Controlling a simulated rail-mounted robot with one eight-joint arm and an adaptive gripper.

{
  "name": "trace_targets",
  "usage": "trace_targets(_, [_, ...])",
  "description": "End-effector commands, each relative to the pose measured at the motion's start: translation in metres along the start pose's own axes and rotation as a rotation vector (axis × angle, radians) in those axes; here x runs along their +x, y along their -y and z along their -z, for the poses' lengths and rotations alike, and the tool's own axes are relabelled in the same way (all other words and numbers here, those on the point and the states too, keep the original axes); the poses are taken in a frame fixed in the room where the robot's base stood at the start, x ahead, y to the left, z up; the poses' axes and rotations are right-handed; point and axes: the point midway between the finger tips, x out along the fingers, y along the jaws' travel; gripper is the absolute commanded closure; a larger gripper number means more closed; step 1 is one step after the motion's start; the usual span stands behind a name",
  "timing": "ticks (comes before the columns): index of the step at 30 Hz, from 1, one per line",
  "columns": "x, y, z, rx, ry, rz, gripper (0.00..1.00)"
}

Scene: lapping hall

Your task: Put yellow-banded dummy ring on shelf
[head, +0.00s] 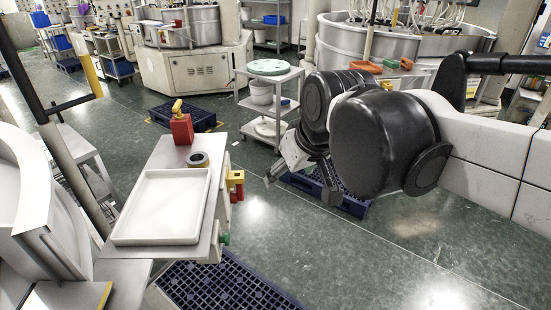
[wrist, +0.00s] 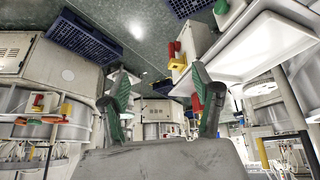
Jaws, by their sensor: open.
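A small dark ring with a pale centre (head: 198,159) lies on the grey bench top (head: 158,158), just behind the white tray; I cannot make out a yellow band on it. My gripper (head: 300,188) is open and empty, above the floor to the right of the bench and apart from it. Its two green-sided fingers stand wide apart in the wrist view (wrist: 163,98), with nothing between them. A white shelf trolley (head: 289,78) stands behind my gripper, with a pale green disc (head: 268,67) on its top; I cannot tell if it is the task's shelf.
The white tray (head: 121,236) fills the bench's front. A red block with a yellow handle (head: 182,130) stands at its far end. A yellow and red box (head: 236,180) sticks out at its right side. Blue pallets (head: 225,285) lie on the floor.

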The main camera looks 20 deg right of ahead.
Motion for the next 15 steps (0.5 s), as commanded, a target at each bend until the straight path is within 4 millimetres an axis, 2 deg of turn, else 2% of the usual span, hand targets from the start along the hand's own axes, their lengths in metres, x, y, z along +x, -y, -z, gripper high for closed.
trace_targets(1, [-0.001, -0.002, -0.018, 0.028, -0.013, -0.012, 0.38])
trace_targets(6, [0.0, -0.007, -0.065, 0.12, -0.054, -0.048, 0.38])
trace_targets(10, [0.003, -0.01, -0.087, 0.166, -0.076, -0.065, 0.38])
trace_targets(15, [0.005, -0.011, -0.098, 0.191, -0.088, -0.074, 0.38])
